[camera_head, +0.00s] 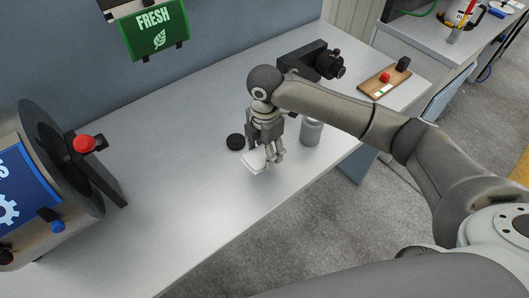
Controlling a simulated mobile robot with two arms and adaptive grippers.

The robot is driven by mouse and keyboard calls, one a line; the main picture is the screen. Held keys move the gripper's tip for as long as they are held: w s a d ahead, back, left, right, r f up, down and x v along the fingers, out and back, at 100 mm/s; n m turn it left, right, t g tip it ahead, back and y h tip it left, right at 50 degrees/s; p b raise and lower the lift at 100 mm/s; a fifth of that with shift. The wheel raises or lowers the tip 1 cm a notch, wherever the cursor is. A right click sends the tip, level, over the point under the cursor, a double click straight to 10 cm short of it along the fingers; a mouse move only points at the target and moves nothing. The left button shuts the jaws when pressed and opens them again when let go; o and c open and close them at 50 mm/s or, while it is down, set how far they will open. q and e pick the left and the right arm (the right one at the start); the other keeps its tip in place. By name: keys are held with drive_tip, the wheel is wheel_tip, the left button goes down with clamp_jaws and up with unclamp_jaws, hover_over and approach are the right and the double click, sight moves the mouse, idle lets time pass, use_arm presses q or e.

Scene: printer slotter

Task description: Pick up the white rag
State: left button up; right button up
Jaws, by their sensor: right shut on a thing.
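The white rag (255,163) is a small pale folded piece at the middle of the grey table. My right gripper (271,160) comes down over it from above and is shut on its right part. The gripper's fingers hide some of the rag. I cannot tell whether the rag still touches the table. My left gripper does not show.
A black round disc (236,142) lies just left of the gripper, and a grey cylinder (311,131) stands just right. A black device (325,62) and a wooden board (384,84) are farther back. A large drum-like machine (45,170) stands at left. The table's left middle is clear.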

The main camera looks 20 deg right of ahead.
drive_tip(key=s+r, duration=0.1)
drive_tip(key=r, duration=0.1)
drive_tip(key=s+a+r, duration=0.1)
drive_tip(key=s+r, duration=0.1)
drive_tip(key=shift+s+b, duration=0.1)
drive_tip(key=shift+b, duration=0.2)
drive_tip(key=s+a+r+b, duration=0.1)
drive_tip(key=s+a+r, duration=0.1)
drive_tip(key=s, duration=0.6)
drive_tip(key=shift+s+r, duration=0.3)
drive_tip(key=shift+r, duration=0.6)
drive_tip(key=o, duration=0.5)
drive_tip(key=c, duration=0.4)
